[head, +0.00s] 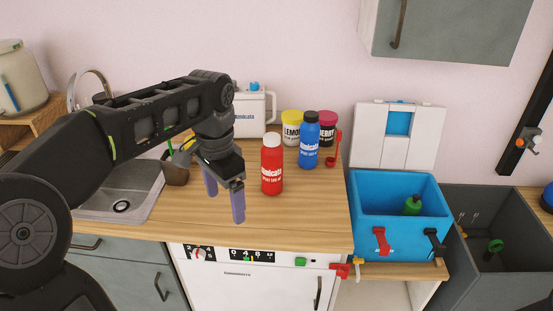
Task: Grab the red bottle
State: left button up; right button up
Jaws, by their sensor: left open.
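The red bottle (272,170) with a white cap stands upright on the wooden counter, near its middle. My left gripper (224,205) comes in from the left and hangs just left of the red bottle, with its purple fingers pointing down. Its fingers are apart with nothing between them, and a gap shows between the gripper and the bottle. My right gripper is not in view.
A blue bottle (309,140) stands right of the red one, with a yellow-lidded jar (291,128) and a red-lidded jar (328,128) behind. A white canister (250,112) stands at the back. A sink (120,190) lies left, a blue cooler (400,215) right. The front counter is clear.

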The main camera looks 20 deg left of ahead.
aim_at(272, 158)
jog(key=i, duration=0.85)
